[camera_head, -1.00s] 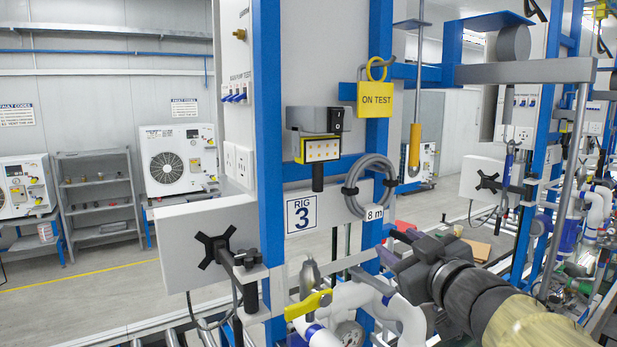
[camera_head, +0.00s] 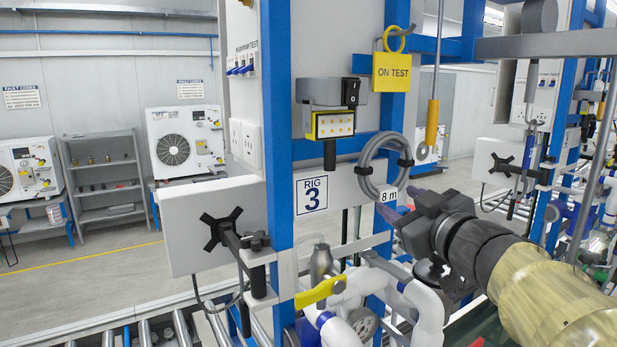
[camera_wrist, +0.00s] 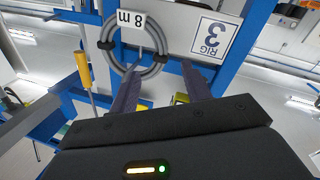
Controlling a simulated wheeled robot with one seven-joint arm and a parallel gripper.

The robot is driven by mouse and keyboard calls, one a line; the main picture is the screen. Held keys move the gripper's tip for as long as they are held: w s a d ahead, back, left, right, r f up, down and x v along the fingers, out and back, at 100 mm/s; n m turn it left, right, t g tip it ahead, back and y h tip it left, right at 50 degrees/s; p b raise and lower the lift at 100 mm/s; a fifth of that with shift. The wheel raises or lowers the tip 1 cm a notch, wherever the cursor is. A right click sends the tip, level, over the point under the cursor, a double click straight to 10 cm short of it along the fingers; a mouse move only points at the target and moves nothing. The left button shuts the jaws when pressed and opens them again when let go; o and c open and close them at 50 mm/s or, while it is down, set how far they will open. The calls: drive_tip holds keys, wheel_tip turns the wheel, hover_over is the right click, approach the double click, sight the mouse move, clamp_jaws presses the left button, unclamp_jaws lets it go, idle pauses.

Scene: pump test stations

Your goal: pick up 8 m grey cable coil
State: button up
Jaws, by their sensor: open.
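The grey cable coil (camera_head: 366,182) hangs on the front of the blue and white rig frame, with black ties around it and a white "8 m" label (camera_head: 389,195) at its lower right. My gripper (camera_head: 388,206) is just below and to the right of the coil, its fingers pointing toward it. In the wrist view the coil (camera_wrist: 104,38) is upside down, and the two open fingers (camera_wrist: 160,75) reach up toward its lower part and right side. I cannot tell whether a finger touches the coil. Nothing is held.
A "RIG 3" sign (camera_head: 312,195) is left of the coil. A yellow-handled tool (camera_head: 432,122) hangs at right. White pipes with a yellow valve handle (camera_head: 320,292) lie below.

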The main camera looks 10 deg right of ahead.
sight(369, 180)
drive_tip(key=w+p, duration=0.1)
drive_tip(key=w, duration=0.2)
drive_tip(key=w+a, duration=0.1)
drive_tip(key=w, duration=0.2)
drive_tip(key=w+p, duration=0.1)
drive_tip(key=w, duration=0.3)
drive_tip(key=shift+a+p, duration=0.3)
drive_tip(key=shift+a, duration=0.05)
drive_tip(key=shift+s, duration=0.1)
drive_tip(key=shift+w+a+r+p, duration=0.1)
drive_tip(key=shift+w+r+p, duration=0.05)
drive_tip(key=shift+w+p, duration=0.25)
drive_tip(key=w, duration=0.1)
drive_tip(key=w+p, duration=0.1)
drive_tip(key=w, duration=0.1)
drive_tip(key=shift+w+a+r, duration=0.15)
drive_tip(key=shift+w+a, duration=0.1)
drive_tip(key=shift+w, duration=0.05)
drive_tip(key=shift+w+a, duration=0.1)
drive_tip(key=shift+w, duration=0.4)
drive_tip(key=shift+s, duration=0.15)
drive_tip(key=shift+c, duration=0.5)
